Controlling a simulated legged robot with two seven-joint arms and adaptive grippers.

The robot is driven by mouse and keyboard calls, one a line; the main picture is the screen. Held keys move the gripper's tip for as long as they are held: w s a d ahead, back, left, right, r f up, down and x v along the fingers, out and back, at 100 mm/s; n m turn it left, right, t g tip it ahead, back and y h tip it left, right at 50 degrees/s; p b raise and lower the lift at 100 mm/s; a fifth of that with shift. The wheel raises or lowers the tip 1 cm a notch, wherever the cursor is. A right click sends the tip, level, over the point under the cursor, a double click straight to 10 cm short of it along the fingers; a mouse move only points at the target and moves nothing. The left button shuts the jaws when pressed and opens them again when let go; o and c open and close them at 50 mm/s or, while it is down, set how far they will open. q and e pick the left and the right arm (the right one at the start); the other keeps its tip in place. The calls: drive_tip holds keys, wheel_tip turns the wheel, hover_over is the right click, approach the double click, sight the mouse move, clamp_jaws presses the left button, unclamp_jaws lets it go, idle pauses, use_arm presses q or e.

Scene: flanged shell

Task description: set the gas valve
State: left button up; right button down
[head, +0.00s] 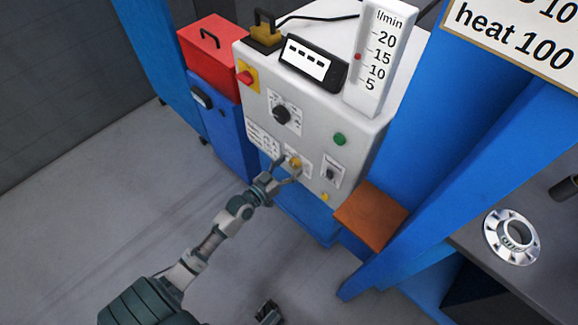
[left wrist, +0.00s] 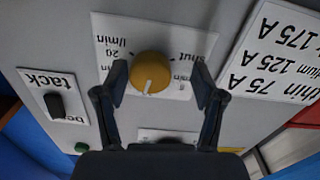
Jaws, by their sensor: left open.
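The gas valve is a round yellow knob (head: 295,162) on a white label plate, low on the front of the grey machine (head: 250,105). In the left wrist view the knob (left wrist: 152,73) has a white mark pointing to the picture's bottom, between the words "l/min" and "shut". My left gripper (head: 286,174) is open at the knob. Its fingers (left wrist: 161,84) stand on either side of the knob, with a clear gap on the right. A flow gauge (head: 378,60) on the machine has its red marker near 15. Part of my right gripper (head: 268,312) shows at the bottom edge.
A black dial (head: 282,114), a red knob (head: 245,77), a green button (head: 340,139) and a "tack" switch (left wrist: 55,100) surround the valve. An orange-brown block (head: 371,214) juts out at right. A silver flange (head: 511,237) lies on the bench. Floor at left is clear.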

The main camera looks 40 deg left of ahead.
use_arm(q)
drive_tip(key=s+p, duration=0.7)
drive_tip(key=s, duration=1)
use_arm(e)
wheel_tip(320, 180, down, 14)
drive_tip(key=w+d+n+g+h, duration=0.1)
drive_tip(key=w+d+g+h, duration=0.1)
drive_tip(key=g, duration=1.1)
use_arm(q)
drive_tip(key=w, duration=0.5)
drive_tip(key=w+b, duration=0.1)
drive_tip(key=w, duration=0.5)
drive_tip(key=w+d+b, duration=0.1)
drive_tip(key=w, duration=0.4)
drive_tip(key=shift+w+r, duration=0.1)
drive_tip(key=shift+w, duration=0.05)
drive_tip(key=shift+w+r, duration=0.1)
drive_tip(key=shift+w, duration=0.3)
use_arm(e)
drive_tip(key=r+t, duration=0.1)
drive_tip(key=w+a+r+t, duration=0.1)
drive_tip(key=r+t, duration=0.1)
drive_tip(key=w+r+t, duration=0.1)
drive_tip(key=r, duration=0.1)
drive_tip(key=shift+w+a+r+y, duration=0.1)
drive_tip(key=shift+a+y, duration=0.05)
drive_tip(key=shift+y, duration=0.25)
